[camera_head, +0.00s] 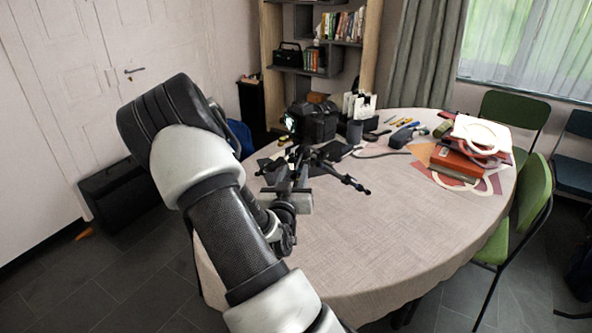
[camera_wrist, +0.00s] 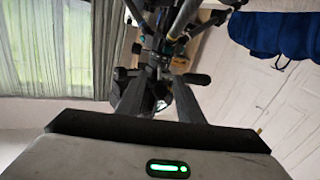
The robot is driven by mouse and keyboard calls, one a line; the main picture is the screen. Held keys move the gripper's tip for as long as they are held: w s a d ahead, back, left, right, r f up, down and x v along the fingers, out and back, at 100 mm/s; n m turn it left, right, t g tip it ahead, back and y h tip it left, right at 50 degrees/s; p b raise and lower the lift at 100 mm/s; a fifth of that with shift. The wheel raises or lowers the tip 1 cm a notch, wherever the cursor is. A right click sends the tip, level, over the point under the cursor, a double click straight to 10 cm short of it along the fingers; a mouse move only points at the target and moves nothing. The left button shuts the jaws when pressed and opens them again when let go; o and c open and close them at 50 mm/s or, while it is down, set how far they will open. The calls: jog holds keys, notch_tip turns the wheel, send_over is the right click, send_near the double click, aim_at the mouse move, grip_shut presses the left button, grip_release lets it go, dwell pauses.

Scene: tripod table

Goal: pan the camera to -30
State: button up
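A black camera (camera_head: 312,121) sits on a small black tripod (camera_head: 302,165) with spread legs, near the left back part of the table (camera_head: 400,215). The camera's lit screen faces left. My gripper (camera_head: 287,196) is low at the tripod's near side, partly hidden by my arm. In the wrist view my gripper's two fingers (camera_wrist: 160,88) reach up, apart, with dark tripod parts (camera_wrist: 160,45) beyond and between them. A dark handle (camera_wrist: 196,78) sticks out right of the fingers. Whether the fingers touch or clamp anything is not clear.
Books and a white ring-shaped piece (camera_head: 482,135) lie at the table's right. Pens, small tools and a cable lie behind the tripod. Green chairs (camera_head: 532,190) stand at the right. The table's front is clear. A blue cloth (camera_wrist: 275,35) hangs in the wrist view.

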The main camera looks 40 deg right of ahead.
aim_at(300, 157)
jog(key=shift+x, duration=1.15)
grip_shut()
jog(key=shift+w+a, duration=0.1)
jog(key=shift+a, duration=0.05)
